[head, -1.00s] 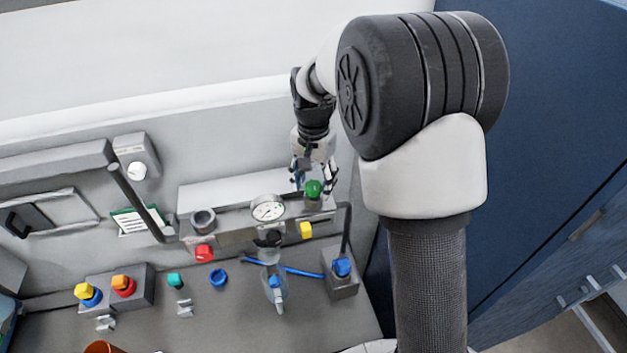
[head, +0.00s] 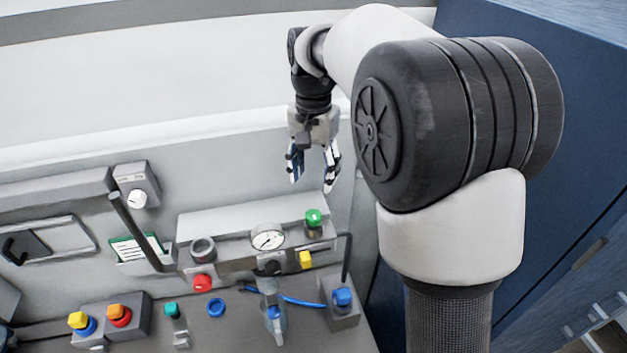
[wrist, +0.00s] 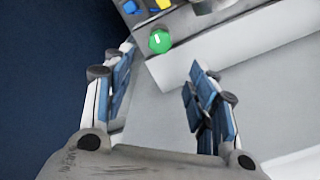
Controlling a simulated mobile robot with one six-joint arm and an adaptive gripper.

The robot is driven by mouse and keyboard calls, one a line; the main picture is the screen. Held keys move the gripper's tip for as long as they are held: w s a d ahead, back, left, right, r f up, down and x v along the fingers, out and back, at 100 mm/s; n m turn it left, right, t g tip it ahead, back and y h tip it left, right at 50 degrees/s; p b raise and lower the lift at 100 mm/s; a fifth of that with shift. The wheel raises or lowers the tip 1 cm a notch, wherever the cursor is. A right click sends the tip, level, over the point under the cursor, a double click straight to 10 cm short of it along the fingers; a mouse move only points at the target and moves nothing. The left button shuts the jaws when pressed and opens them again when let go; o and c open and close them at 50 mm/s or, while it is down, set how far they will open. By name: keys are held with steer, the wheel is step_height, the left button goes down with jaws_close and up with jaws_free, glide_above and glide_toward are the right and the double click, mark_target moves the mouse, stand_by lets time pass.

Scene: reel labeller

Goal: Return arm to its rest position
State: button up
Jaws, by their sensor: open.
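My gripper (head: 313,168) hangs above and behind the green knob (head: 314,217) in the head view. Its fingers are spread apart with nothing between them. In the wrist view my gripper (wrist: 160,100) shows both blue-padded fingers wide apart. The green knob also shows in the wrist view (wrist: 160,41), beyond the fingertips and clear of them. My arm rises at the right of the head view and bends over to the gripper.
A dark blue cabinet (head: 545,120) stands at the right. The pale wall area above the panel is clear.

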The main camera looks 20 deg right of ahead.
stand_by(0.4)
steer(key=s+f+n+t+b, duration=0.2)
steer(key=s+f+n+b, duration=0.2)
steer(key=s+f+b, duration=0.6)
steer(key=s+f+n+t+b, duration=0.2)
steer(key=s+f+n+b, duration=0.2)
steer(key=s+f+b, duration=0.7)
steer(key=s+b, duration=0.1)
steer(key=s, duration=0.6)
steer(key=shift+t, duration=0.3)
